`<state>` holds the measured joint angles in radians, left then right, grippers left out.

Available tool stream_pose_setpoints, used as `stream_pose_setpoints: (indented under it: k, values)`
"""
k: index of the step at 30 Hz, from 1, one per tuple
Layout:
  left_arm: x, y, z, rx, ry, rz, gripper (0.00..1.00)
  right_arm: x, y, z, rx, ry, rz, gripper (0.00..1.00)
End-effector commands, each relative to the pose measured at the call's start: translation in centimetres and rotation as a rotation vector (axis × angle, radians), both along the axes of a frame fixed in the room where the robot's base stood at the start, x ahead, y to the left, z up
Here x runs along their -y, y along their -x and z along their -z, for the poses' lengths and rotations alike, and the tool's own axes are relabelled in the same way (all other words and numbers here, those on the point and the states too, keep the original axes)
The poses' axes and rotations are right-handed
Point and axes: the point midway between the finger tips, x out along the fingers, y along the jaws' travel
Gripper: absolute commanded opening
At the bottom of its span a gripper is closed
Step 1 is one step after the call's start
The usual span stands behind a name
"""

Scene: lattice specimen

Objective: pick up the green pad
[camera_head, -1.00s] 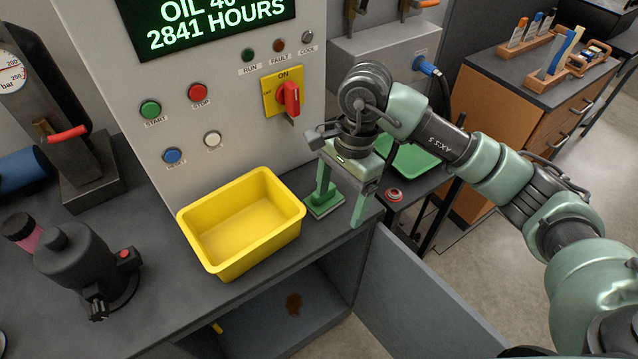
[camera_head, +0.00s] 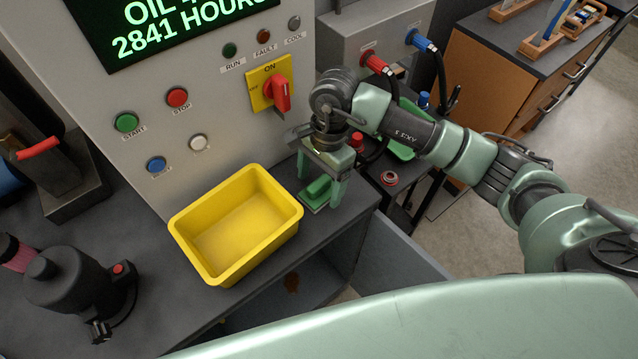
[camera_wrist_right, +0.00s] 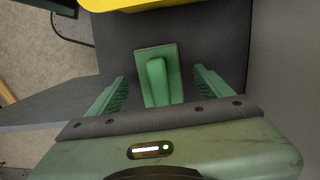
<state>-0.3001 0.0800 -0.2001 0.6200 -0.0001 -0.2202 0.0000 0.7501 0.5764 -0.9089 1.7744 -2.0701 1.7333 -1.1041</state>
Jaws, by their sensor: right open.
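The green pad (camera_head: 317,190) lies on the dark bench top, right of the yellow bin. It is a flat green plate with a raised green grip block along its middle. My right gripper (camera_head: 323,192) is open above it, fingers pointing down on either side of the pad. In the right wrist view the pad (camera_wrist_right: 157,76) sits between and slightly beyond the two green fingers (camera_wrist_right: 160,84), with gaps on both sides. I cannot tell the exact height left between fingertips and pad. My left gripper is not in view.
The yellow bin (camera_head: 183,223) stands close left of the pad. The control panel wall (camera_head: 210,90) with buttons and a red rotary switch (camera_head: 279,94) rises behind. A black microscope-like device (camera_head: 75,285) is at the left. One of my pale green arm parts crosses the bottom.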

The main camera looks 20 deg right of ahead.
Motion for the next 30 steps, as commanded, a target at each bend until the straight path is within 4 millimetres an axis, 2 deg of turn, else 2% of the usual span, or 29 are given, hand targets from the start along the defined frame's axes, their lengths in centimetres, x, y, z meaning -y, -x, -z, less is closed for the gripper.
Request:
stream_pose_setpoints:
  k: [3,9,10,15,17,26,30]
  values:
    - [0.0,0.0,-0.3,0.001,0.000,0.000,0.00,-0.1,0.1,0.9,-0.001,0.000,0.000,0.80]
    - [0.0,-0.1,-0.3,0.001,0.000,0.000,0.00,-0.1,0.1,1.0,0.001,0.000,0.000,0.80]
    - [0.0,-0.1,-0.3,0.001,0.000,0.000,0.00,-0.1,0.1,1.0,0.001,0.000,0.000,0.77]
    - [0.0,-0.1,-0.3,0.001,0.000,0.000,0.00,-0.1,0.1,1.0,0.000,0.001,0.000,0.30]
    - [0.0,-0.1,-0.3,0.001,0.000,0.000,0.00,-0.1,0.1,1.0,0.000,0.001,0.000,0.14]
    - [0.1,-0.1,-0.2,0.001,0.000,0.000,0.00,-0.1,0.0,0.8,0.001,0.000,-0.001,0.14]
    - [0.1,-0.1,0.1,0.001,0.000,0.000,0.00,-0.1,0.0,-0.1,0.003,0.000,-0.001,0.14]
